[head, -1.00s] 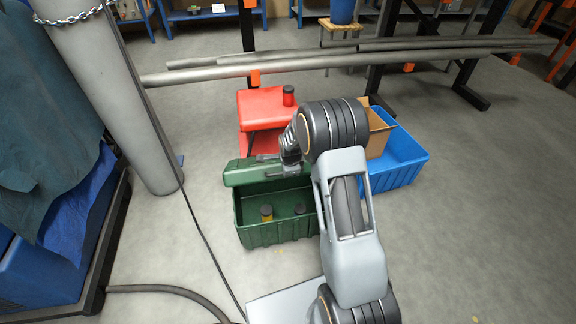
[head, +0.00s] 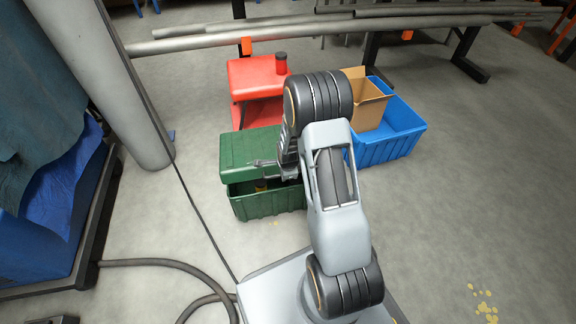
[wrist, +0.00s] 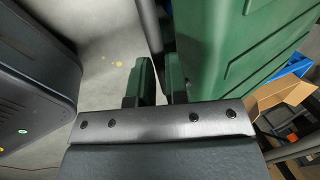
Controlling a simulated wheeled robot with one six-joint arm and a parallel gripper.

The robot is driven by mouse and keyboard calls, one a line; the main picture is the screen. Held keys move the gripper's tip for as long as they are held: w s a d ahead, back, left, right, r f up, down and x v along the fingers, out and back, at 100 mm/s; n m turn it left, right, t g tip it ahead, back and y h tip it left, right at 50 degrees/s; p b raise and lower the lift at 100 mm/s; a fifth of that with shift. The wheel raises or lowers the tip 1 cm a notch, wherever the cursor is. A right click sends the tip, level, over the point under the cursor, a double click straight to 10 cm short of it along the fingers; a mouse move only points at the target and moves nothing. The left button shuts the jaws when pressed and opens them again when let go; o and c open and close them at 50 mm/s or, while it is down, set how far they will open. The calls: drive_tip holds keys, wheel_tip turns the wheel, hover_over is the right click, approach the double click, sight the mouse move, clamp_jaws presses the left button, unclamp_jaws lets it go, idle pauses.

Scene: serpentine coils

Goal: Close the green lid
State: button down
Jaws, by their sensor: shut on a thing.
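The green lid (head: 250,150) is tilted over the green box (head: 266,205), partly closed. In the wrist view the two fingers (wrist: 160,82) stand close together next to the green lid panel (wrist: 235,45). My arm hides the right side of the box.
A blue bin (head: 385,147) with a cardboard box (head: 366,106) is at the right. A grey column (head: 95,65) and a black cable (head: 200,220) are at the left. The right floor is clear.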

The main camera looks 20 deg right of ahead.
drive_tip(key=shift+s+d+f, duration=0.1)
drive_tip(key=shift+s+f, duration=0.25)
drive_tip(key=shift+s, duration=0.1)
drive_tip(key=c, duration=1.6)
unclamp_jaws()
drive_tip(key=shift+w+a, duration=0.1)
drive_tip(key=shift+a, duration=0.15)
drive_tip(key=o, duration=0.5)
drive_tip(key=shift+w+d+r, duration=0.1)
drive_tip(key=p+v, duration=0.6)
drive_tip(key=v, duration=0.7)
drive_tip(key=shift+r, duration=0.35)
drive_tip(key=shift+r, duration=0.1)
drive_tip(key=s+a+r+n+p, duration=0.2)
drive_tip(key=s+r+n+p, duration=0.3)
drive_tip(key=r+p, duration=0.5)
drive_tip(key=s+a+r+n+p, duration=0.3)
drive_tip(key=s+r+n+p, duration=0.2)
drive_tip(key=r, duration=1.8)
drive_tip(key=s+a+r+n+p, duration=0.3)
drive_tip(key=s+r+n+p, duration=0.2)
drive_tip(key=r+n+p, duration=0.5)
wheel_tip(320, 180, up, 7)
drive_tip(key=shift+r+y+p, duration=0.2)
drive_tip(key=shift+y+p, duration=0.1)
drive_tip(key=shift+p, duration=2.65)
